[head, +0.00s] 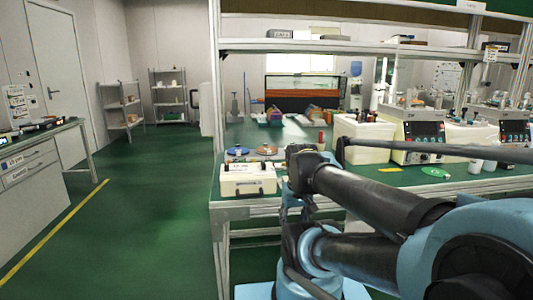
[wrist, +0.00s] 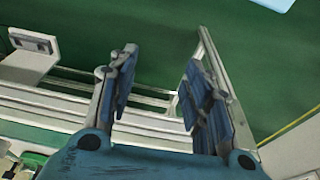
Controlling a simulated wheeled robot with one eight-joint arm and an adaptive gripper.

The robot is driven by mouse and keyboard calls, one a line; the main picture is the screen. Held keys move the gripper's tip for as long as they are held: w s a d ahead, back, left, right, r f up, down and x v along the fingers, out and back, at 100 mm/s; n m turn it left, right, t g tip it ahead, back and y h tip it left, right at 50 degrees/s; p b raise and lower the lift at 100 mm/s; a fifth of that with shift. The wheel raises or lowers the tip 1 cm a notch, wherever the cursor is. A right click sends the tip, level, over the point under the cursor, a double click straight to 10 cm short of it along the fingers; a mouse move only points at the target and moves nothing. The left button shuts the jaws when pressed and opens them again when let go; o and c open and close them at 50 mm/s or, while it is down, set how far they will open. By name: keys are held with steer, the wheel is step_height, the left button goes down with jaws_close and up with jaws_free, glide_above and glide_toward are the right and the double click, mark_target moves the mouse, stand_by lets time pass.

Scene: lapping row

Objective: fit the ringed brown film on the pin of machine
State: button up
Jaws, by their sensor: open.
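In the head view a brown disc (head: 265,151), perhaps the brown film, lies on the green bench top beside a blue disc (head: 238,151); any ring on it is too small to tell. Several machines with control panels stand on the bench, the nearest one (head: 424,130) right of centre; I cannot make out a pin. In the wrist view my gripper (wrist: 158,90) is open with nothing between its fingers. It points down past the bench's metal frame over green floor. The fingertips cannot be made out in the head view.
A green disc (head: 436,172) and a yellow patch (head: 389,170) lie near the machine. A shelf (head: 370,48) spans above the bench. Open floor (head: 150,220) lies to the left.

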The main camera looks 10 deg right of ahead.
steer(key=w+r+t, duration=0.2)
steer(key=w+r, duration=0.4)
steer(key=w, duration=0.8)
steer(key=w+r+t, duration=0.2)
steer(key=w+r, duration=0.3)
steer(key=w, duration=0.9)
steer(key=w+r+t, duration=0.3)
steer(key=w+r, duration=0.3)
steer(key=w, duration=0.9)
steer(key=x, duration=1.1)
steer(key=shift+s+d+f, duration=0.2)
steer(key=shift+s+f, duration=0.05)
steer(key=shift+f, duration=0.05)
steer(key=shift+w+r+x, duration=0.1)
steer(key=shift+x, duration=0.75)
steer(key=shift+w+r+x, duration=0.1)
steer(key=shift+r+x, duration=0.05)
steer(key=shift+x, duration=1.6)
steer(key=shift+f, duration=0.1)
steer(key=c, duration=1.1)
